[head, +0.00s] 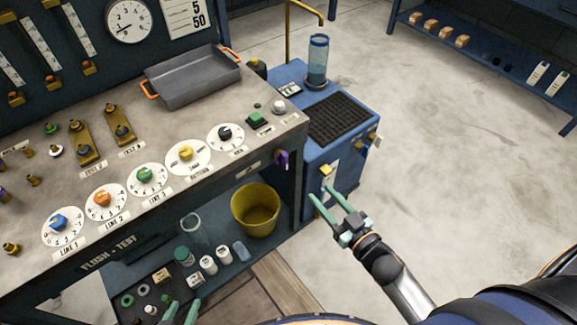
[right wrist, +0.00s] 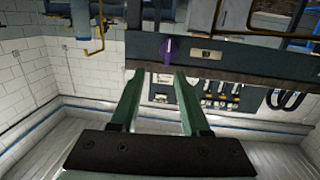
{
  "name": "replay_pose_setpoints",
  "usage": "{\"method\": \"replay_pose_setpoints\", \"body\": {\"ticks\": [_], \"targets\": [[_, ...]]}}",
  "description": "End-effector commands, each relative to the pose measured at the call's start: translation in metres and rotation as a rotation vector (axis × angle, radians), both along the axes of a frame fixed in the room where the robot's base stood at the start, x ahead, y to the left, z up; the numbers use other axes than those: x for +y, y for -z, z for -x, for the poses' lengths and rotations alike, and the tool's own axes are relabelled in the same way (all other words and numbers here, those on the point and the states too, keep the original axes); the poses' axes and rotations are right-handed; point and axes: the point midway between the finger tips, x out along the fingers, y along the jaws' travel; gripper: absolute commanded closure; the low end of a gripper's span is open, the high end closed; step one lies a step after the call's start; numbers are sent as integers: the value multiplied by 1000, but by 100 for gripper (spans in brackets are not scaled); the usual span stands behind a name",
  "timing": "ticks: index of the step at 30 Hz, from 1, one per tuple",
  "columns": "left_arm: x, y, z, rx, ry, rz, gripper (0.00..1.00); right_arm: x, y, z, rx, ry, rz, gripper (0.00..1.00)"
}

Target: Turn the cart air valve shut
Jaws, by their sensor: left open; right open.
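The blue cart (head: 285,75) stands at the right end of the bench. A yellow handle (head: 326,171) on a pale plate is on its near side, and another small yellow-and-white fitting (head: 376,141) is at its right corner. I cannot tell for sure which is the air valve. My right gripper (head: 328,201) is open and empty, just below and in front of the yellow handle, seemingly apart from it. Its spread fingers also show in the right wrist view (right wrist: 158,80). My left gripper (head: 181,311) is open at the bottom edge, over the lower shelf, partly cut off.
A purple handle (head: 282,158) sticks out of the bench end; it also shows in the right wrist view (right wrist: 168,50). The bench top (head: 205,115) has numbered dials, brass valves and a grey tray (head: 193,82). A yellow bucket (head: 255,218) stands below. The floor at right is clear.

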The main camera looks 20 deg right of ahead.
Motion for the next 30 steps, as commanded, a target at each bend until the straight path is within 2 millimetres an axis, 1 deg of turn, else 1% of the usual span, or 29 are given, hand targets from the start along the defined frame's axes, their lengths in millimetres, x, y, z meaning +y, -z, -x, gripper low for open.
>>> {"method": "replay_pose_setpoints", "body": {"ticks": [1, 3, 8, 11, 21, 24, 27, 30], "targets": [[0, 6, 0, 0, 0, 0, 50, 1, 0, -5, -33, -30, -6, 54], [0, 8, 0, 0, 0, 0, 50, 5, -4, -7, -60, -67, -17, 54], [0, 8, 0, 0, 0, 0, 50, 10, -8, -14, -80, -97, -27, 54], [0, 7, 0, 0, 0, 0, 50, 14, -8, -26, -79, -97, -28, 54], [0, 9, 0, 0, 0, 0, 50, 36, -8, -88, -79, -95, -28, 54], [0, 11, 0, 0, 0, 0, 50, 42, -8, -103, -78, -95, -28, 54], [0, 12, 0, 0, 0, 0, 50, 46, -7, -114, -77, -95, -28, 54], [0, 13, 0, 0, 0, 0, 50, 49, -7, -121, -77, -95, -26, 54]]}}
